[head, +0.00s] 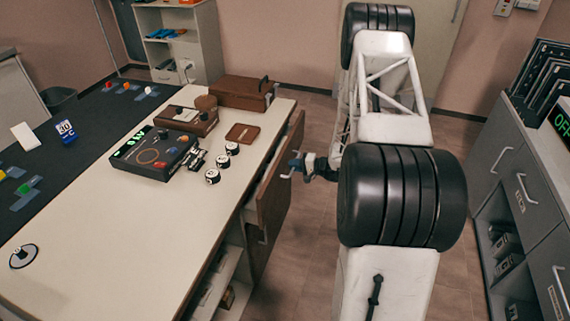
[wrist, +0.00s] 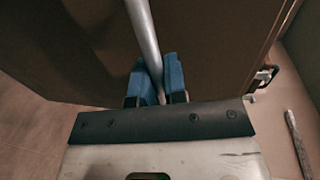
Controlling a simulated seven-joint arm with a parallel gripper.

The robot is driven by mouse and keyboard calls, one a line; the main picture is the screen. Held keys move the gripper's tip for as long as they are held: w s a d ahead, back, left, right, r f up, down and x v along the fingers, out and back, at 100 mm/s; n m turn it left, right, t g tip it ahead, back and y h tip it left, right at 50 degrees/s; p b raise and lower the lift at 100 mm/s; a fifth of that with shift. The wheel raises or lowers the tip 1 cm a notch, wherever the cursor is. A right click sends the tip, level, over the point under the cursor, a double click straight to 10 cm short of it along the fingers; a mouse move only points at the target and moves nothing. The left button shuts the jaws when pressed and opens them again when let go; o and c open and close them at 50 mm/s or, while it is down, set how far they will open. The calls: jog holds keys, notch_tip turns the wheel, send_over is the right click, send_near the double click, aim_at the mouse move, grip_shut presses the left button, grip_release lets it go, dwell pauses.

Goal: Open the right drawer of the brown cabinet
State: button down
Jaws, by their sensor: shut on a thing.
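The brown cabinet front (head: 273,192) is on the right side of the white-topped desk. Its upper edge appears to stand a little out from the desk edge, with a dark gap behind it. My gripper (head: 296,166) is at this front, on its outer side. In the wrist view, my gripper's blue fingers (wrist: 155,84) are closed around a grey metal bar handle (wrist: 143,35). The brown panel (wrist: 220,45) fills most of the view behind it. How far the drawer is out is hard to tell.
The desk top (head: 110,225) carries a black console (head: 155,153), several round pieces and brown boxes. A grey cabinet (head: 510,180) stands at the right. Bare floor (head: 305,235) lies between desk and my arm.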

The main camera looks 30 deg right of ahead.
jog(key=f+v, duration=0.3)
jog(key=v, duration=1.1)
jog(key=s+d+f+v, duration=0.1)
jog(key=f+v, duration=0.2)
jog(key=v, duration=1.2)
jog(key=c, duration=1.2)
grip_release()
jog(key=shift+v, duration=3.8)
